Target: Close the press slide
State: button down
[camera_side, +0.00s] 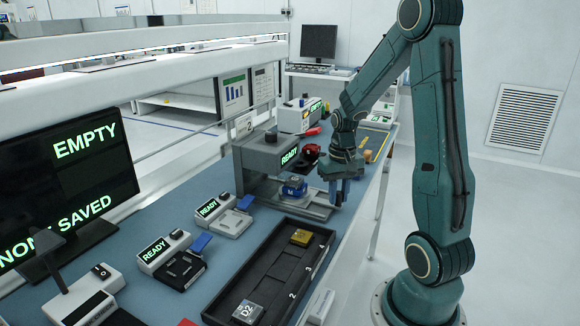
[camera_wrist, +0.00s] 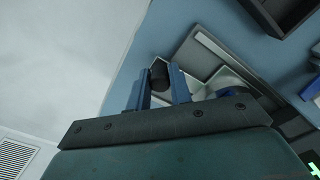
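The press (camera_side: 262,152) is a grey box with a lit READY display and a "2" sign above it. Its slide (camera_side: 318,211) sticks out at the front, with a blue part marked M (camera_side: 292,190) at the press mouth. My gripper (camera_side: 338,193) points down at the slide's outer end. In the wrist view a dark round knob (camera_wrist: 159,74) lies between the blue fingers of my gripper (camera_wrist: 158,84). The fingers stand close on both sides of it; I cannot tell whether they press on it. The pale slide plate also shows there (camera_wrist: 203,62).
A long black tray (camera_side: 226,300) with a yellow block (camera_side: 301,237) and a grey D2 block (camera_side: 248,311) lies in front. Two READY stations (camera_side: 170,257) (camera_side: 225,215) stand left of it. A red knob (camera_side: 311,152) is just beyond the press. A monitor (camera_side: 66,165) reads EMPTY.

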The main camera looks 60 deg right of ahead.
aim_at(314, 198)
jog(key=shift+w, duration=0.1)
jog(key=w, duration=0.6)
jog(key=shift+w, duration=0.4)
jog(key=c, duration=1.3)
grip_release()
notch_tip(314, 198, up, 14)
jog(key=shift+f, duration=0.1)
jog(key=s+a+r+n+t, duration=0.1)
jog(key=s+a+r+n, duration=0.1)
jog(key=a, duration=0.4)
jog(key=s+a+r+n+t, duration=0.1)
jog(key=a+r+n, duration=0.1)
jog(key=a, duration=0.4)
jog(key=s+a+n+t, duration=0.1)
jog(key=s+a, duration=0.2)
jog(key=s+a+f+n+t, duration=0.1)
jog(key=s+a+n, duration=0.1)
jog(key=s+a, duration=0.1)
jog(key=s+a+n+t, duration=0.1)
jog(key=s+a+n, duration=0.1)
jog(key=s+a, duration=0.2)
jog(key=shift+s+a+f+t, duration=0.1)
jog(key=shift+a+f+t, duration=0.15)
jog(key=shift+a, duration=0.25)
